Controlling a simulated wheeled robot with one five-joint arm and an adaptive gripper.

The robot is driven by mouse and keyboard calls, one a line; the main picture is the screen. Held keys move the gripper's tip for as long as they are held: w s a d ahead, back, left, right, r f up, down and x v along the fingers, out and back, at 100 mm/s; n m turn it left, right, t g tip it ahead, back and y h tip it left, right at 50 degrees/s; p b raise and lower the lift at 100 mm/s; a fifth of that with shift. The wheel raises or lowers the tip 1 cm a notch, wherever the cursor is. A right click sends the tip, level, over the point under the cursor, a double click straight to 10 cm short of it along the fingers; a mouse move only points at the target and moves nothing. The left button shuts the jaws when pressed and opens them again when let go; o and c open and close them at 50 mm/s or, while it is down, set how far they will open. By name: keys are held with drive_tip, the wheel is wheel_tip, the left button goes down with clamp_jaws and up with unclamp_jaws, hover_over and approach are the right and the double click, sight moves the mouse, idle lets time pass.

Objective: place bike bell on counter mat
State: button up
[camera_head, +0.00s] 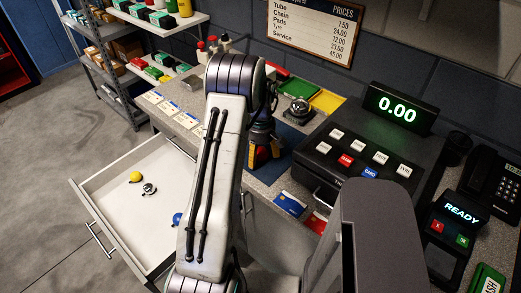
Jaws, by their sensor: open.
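A silver-and-black bike bell (149,188) lies in the open drawer. A yellow bell-like item (136,176) lies close beside it, and a blue one (177,219) is partly hidden by my arm. A dark, shiny dome (298,112) stands on the counter behind the mat; I cannot tell whether it is a bike bell or a service bell. The dark blue counter mat (291,135) is partly covered by my gripper. My gripper (263,155) is open, pointing down over or just in front of the mat; my arm hides its left side. I see nothing held in it.
The open drawer (88,208) juts out at left. A cash register (350,152), card terminal (452,235) and phone (492,188) crowd the right side. Blue and red cards (290,204) lie at the counter's front edge. Coloured trays (327,101) stand behind the mat.

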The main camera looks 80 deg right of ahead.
sight(260, 149)
wheel_tip(260, 149, up, 2)
drive_tip(key=shift+d+r, duration=0.1)
wheel_tip(260, 149, up, 8)
drive_tip(key=b, duration=0.6)
drive_tip(key=shift+r, duration=0.1)
drive_tip(key=shift+r+b, duration=0.4)
drive_tip(key=shift+r, duration=0.4)
drive_tip(key=shift+w+a+r, duration=0.1)
drive_tip(key=shift+a+r, duration=0.05)
drive_tip(key=shift+a, duration=0.05)
